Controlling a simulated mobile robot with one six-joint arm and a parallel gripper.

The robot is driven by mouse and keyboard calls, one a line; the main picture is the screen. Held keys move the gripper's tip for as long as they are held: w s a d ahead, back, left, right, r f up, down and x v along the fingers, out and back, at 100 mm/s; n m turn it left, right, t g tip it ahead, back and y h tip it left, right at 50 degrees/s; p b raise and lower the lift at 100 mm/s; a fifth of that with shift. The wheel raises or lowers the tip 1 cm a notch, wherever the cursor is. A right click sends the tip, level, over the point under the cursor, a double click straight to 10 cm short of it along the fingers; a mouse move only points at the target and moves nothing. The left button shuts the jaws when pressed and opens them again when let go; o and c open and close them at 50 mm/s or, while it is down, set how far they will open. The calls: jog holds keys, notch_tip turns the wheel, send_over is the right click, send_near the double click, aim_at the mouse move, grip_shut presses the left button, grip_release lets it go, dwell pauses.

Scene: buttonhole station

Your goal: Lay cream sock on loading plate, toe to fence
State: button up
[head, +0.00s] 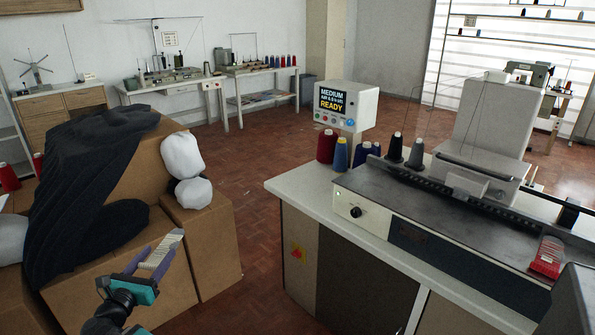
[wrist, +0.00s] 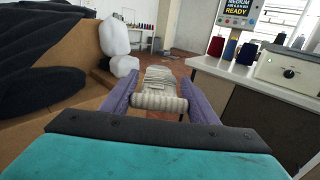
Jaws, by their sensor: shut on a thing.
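My gripper (head: 156,262) is at the lower left in the head view, in front of the cardboard boxes. Its purple fingers are shut on a small cream sock (head: 161,254) with grey stripes. In the wrist view the sock (wrist: 158,80) lies folded between the fingers and sticks out past the tips. Which end is the toe I cannot tell. The sock is in the air, well left of the machine. The machine's long grey metal top (head: 385,186) is at the right in the head view. I cannot clearly tell the loading plate or its fence apart on it.
Cardboard boxes (head: 211,240) with dark cloth (head: 85,190) and white bundles (head: 183,156) stand at left. Thread cones (head: 327,146) and a screen reading READY (head: 332,102) stand on the white counter (head: 300,184). A red part (head: 547,257) sits at far right. Open floor lies between boxes and counter.

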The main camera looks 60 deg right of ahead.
jog(key=s+d+r+m+g+h+p, duration=0.15)
jog(key=s+d, duration=0.25)
jog(key=d, duration=0.4)
jog(key=s+d+r+m+g+p, duration=0.1)
jog(key=s+d+r+g, duration=0.2)
jog(key=d, duration=0.5)
jog(key=s+d+r+m+g+p, duration=0.1)
jog(key=s+d+r+p, duration=0.1)
jog(key=s+d, duration=0.5)
jog(key=s+d+r+m+g+p, duration=0.2)
jog(key=s+d+r+g, duration=0.1)
jog(key=s+d, duration=0.7)
jog(key=s+d+r+m+g+p, duration=0.2)
jog(key=s+d+r+g, duration=0.1)
jog(key=s+d, duration=0.7)
jog(key=shift+d+r, duration=0.25)
jog(key=shift+r, duration=0.4)
jog(key=shift+f+g+y, duration=0.1)
jog(key=shift+g+y, duration=0.15)
jog(key=w+b+x, duration=0.1)
jog(key=x, duration=0.4)
jog(key=f+b+x, duration=0.1)
jog(key=x, duration=0.4)
jog(key=w+b+x, duration=0.1)
jog(key=x, duration=0.4)
jog(key=shift+w+d+f, duration=0.15)
jog(key=shift+w+d, duration=0.1)
jog(key=shift+d, duration=0.45)
